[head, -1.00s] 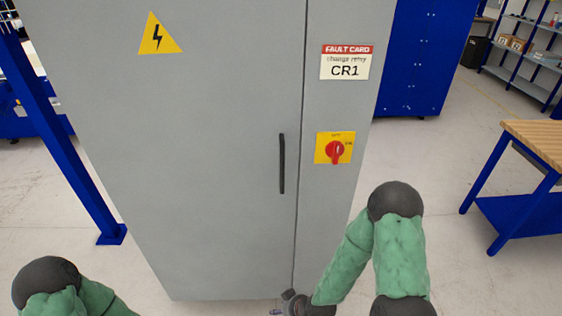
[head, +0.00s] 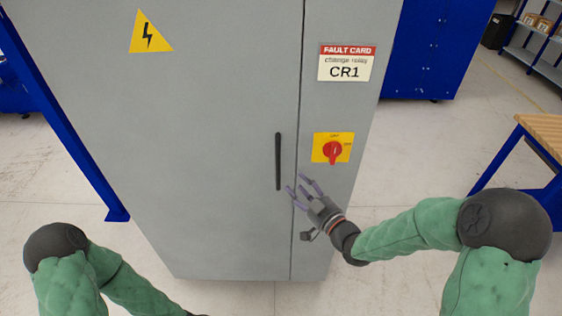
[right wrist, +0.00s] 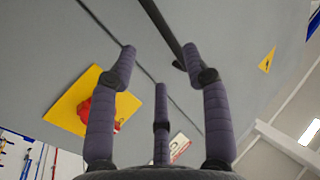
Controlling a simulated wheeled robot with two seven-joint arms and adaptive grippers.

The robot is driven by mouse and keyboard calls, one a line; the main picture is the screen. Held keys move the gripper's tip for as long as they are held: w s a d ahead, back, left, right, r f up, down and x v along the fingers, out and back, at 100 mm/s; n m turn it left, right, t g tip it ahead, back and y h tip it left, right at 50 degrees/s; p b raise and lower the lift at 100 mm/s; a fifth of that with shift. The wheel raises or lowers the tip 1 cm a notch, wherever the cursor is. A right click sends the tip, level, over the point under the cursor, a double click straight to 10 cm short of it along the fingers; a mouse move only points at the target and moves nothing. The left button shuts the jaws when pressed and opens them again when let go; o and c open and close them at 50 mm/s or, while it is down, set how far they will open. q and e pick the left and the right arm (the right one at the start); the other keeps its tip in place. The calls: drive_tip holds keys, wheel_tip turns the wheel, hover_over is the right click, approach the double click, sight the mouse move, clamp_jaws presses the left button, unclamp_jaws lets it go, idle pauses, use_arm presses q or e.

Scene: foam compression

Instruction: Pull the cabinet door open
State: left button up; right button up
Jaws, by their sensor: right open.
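The grey cabinet door (head: 200,150) is shut, with a thin seam along its right edge. Its black vertical handle (head: 278,161) sits near that edge. My right gripper (head: 305,187) is open and empty, just right of and below the handle's lower end in the head view. In the right wrist view its fingers (right wrist: 160,70) are spread, and the dark handle (right wrist: 160,25) runs past the fingertips at the top. I see no contact with it. My left arm (head: 70,270) shows at the lower left; its gripper is not visible.
A red rotary switch (head: 333,151) on a yellow plate is on the panel right of the seam. A fault card (head: 346,63) is above it. A blue post (head: 70,150) stands left of the cabinet, and a wood-topped blue bench (head: 540,130) stands at the right.

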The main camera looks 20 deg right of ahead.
drive_tip(key=x, duration=1)
drive_tip(key=shift+w, duration=0.3)
clamp_jaws()
